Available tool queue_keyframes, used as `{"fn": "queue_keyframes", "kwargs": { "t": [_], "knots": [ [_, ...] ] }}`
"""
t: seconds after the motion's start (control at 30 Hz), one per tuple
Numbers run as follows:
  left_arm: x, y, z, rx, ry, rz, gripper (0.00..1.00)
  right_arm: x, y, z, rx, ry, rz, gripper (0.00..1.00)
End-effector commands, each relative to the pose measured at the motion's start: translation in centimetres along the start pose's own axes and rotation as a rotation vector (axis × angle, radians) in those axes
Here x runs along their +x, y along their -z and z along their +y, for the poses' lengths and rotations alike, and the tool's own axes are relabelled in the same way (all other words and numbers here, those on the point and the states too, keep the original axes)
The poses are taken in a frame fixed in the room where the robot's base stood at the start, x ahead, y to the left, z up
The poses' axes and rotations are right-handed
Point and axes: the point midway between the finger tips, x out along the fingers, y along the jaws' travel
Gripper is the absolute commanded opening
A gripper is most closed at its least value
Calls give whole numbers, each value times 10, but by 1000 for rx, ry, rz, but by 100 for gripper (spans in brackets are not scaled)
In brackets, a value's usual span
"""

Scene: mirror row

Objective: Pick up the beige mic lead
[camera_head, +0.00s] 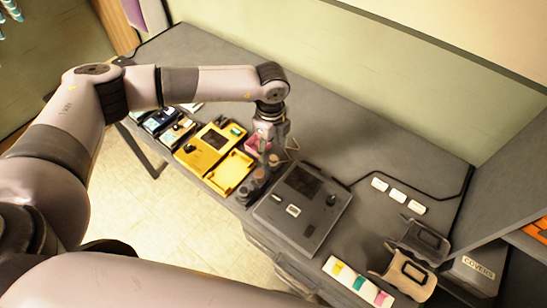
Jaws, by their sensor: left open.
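My left gripper (267,148) points down over the table, between the yellow tray and the dark grey device, and is open. A thin beige angular outline (292,148) lies just right of it and may be the beige mic lead; it is too small to be sure. A pink item (252,145) sits just left of the gripper, partly hidden by it. I cannot tell whether the fingers touch anything. My right gripper is out of view.
A yellow case (206,148) and yellow tray (231,173) lie left. A dark grey device (300,208) with a black cable stands right. Farther right are white blocks (398,195), a black holder (424,240), a beige holder (403,274) and a covers box (473,270).

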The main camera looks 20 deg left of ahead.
Motion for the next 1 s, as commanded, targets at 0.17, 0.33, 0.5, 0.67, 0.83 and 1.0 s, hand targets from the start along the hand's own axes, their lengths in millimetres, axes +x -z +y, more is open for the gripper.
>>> {"fn": "queue_keyframes", "kwargs": {
  "t": [0.17,0.33,0.5,0.67,0.83,1.0],
  "knots": [
    [19,2,-5,-1,-4,-1,51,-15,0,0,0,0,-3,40],
    [43,2,-7,-1,-3,0,51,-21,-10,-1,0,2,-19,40],
    [51,2,-7,0,0,0,51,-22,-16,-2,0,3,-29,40],
    [51,2,-7,1,0,0,50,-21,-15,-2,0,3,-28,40],
    [51,2,-7,0,0,0,39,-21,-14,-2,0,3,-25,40],
    [51,2,-7,0,0,0,28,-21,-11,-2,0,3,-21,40]
  ]
}}
